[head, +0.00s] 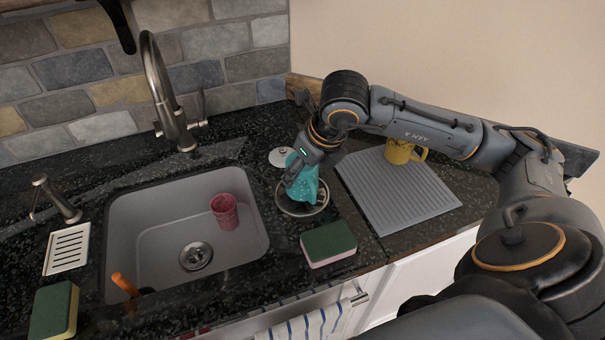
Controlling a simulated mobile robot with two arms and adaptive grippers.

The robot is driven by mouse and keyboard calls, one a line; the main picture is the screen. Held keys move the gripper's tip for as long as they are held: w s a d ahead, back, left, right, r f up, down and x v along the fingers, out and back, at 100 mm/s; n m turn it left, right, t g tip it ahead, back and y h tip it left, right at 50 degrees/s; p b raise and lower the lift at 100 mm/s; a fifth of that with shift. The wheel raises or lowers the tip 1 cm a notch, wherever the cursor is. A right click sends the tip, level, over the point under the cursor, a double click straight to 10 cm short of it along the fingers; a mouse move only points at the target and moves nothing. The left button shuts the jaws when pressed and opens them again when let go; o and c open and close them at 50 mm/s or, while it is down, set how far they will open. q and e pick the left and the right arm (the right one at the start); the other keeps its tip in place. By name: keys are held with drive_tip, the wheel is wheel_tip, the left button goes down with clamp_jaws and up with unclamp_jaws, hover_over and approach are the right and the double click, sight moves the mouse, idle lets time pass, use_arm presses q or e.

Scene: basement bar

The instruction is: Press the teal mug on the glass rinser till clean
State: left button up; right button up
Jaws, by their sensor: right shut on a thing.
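The teal mug (306,187) is in the grasp of my right gripper (294,179), which comes down on it from above and behind. The gripper is shut on the mug and hides part of it. The mug is over a round metal-rimmed fixture (303,212), which looks like the glass rinser, set in the dark counter to the right of the sink. The mug covers the rinser's middle, so I cannot tell how firmly it touches or which way its mouth faces. I cannot make out any dirt on the mug. My left gripper is not in view.
A green sponge (328,244) lies just in front of the rinser. A ribbed grey mat (395,200) with a yellow mug (400,151) is at right. A white disc (282,157) lies behind.

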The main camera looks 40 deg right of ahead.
drive_tip(key=shift+r+p, duration=1.4)
drive_tip(key=shift+r, duration=1.5)
